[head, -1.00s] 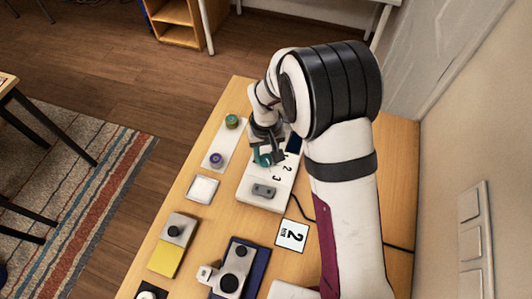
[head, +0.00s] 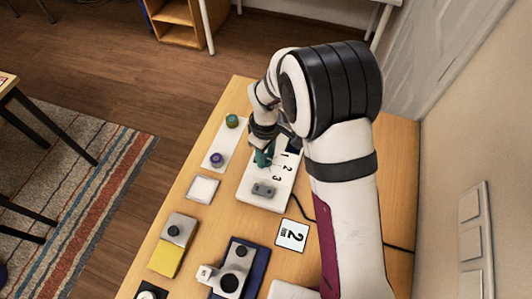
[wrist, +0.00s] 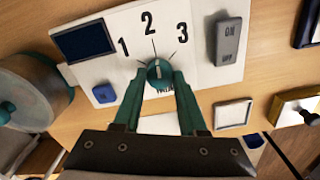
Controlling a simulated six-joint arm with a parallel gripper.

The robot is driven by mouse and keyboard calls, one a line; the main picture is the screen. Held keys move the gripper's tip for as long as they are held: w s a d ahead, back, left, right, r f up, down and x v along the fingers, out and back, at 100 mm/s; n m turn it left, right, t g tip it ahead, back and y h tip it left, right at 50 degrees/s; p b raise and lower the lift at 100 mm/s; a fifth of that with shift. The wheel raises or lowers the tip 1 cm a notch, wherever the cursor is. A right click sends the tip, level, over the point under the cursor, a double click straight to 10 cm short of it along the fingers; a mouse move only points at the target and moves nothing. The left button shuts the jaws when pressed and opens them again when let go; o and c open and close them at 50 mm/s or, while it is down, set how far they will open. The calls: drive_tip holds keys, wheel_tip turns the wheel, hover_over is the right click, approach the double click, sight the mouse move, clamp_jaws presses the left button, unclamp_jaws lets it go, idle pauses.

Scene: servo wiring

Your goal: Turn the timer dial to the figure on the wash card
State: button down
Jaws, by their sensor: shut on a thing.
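The timer dial (wrist: 158,72) is a small teal knob on a white panel (wrist: 195,75), below the printed figures 1, 2 and 3. A pale mark on it appears to point up towards the 2, but it is too small to read exactly. My gripper (wrist: 159,80) is shut on the dial, one teal finger on each side. In the head view my gripper (head: 264,157) is down at the panel (head: 250,189) and hides most of the dial. The wash card (head: 291,235) lies on the table beside the panel and shows a 2.
The panel also has an ON/OFF rocker (wrist: 229,40), a dark screen (wrist: 88,40) and a blue button (wrist: 104,93). A strip with green (head: 232,121) and purple (head: 217,159) knobs lies left of it. Other switch blocks (head: 172,245) stand nearer; a cable runs along the right.

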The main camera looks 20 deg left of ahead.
sight(266, 158)
drive_tip(key=shift+n, duration=0.3)
idle(0.4)
drive_tip(key=shift+c, duration=2.3)
unclamp_jaws()
drive_tip(key=shift+r, duration=0.1)
wheel_tip(266, 158, up, 16)
drive_tip(key=shift+f, duration=0.2)
